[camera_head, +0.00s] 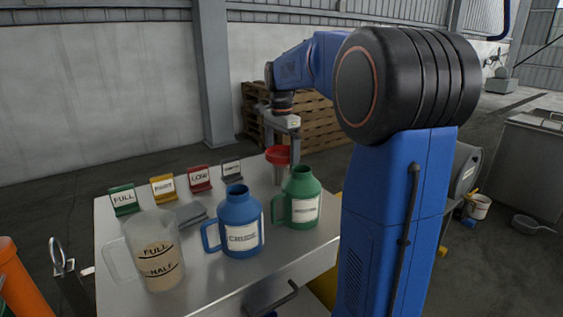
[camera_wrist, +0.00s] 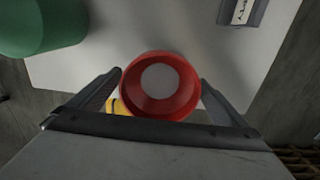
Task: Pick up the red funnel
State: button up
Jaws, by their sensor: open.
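The red funnel (camera_head: 278,154) stands upright near the far right corner of the table, with its narrow part below the red rim partly in shadow. My gripper (camera_head: 284,128) is directly above or around the funnel's top in the head view, pointing down. In the wrist view the funnel (camera_wrist: 160,85) is a round red bowl seen from above, with a pale centre. It lies between the two open fingers of my gripper (camera_wrist: 160,88), with a gap at each side. Whether the fingers are level with the rim is hard to tell.
A green jug (camera_head: 299,199) stands close in front of the funnel, with a blue jug (camera_head: 239,222) and a clear measuring jug (camera_head: 158,252) further left. Small label stands, including a red LOW sign (camera_head: 200,179), line the table's back. Wooden pallets (camera_head: 318,122) stand behind.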

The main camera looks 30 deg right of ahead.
jog(key=shift+f, duration=1)
jog(key=c, duration=1.1)
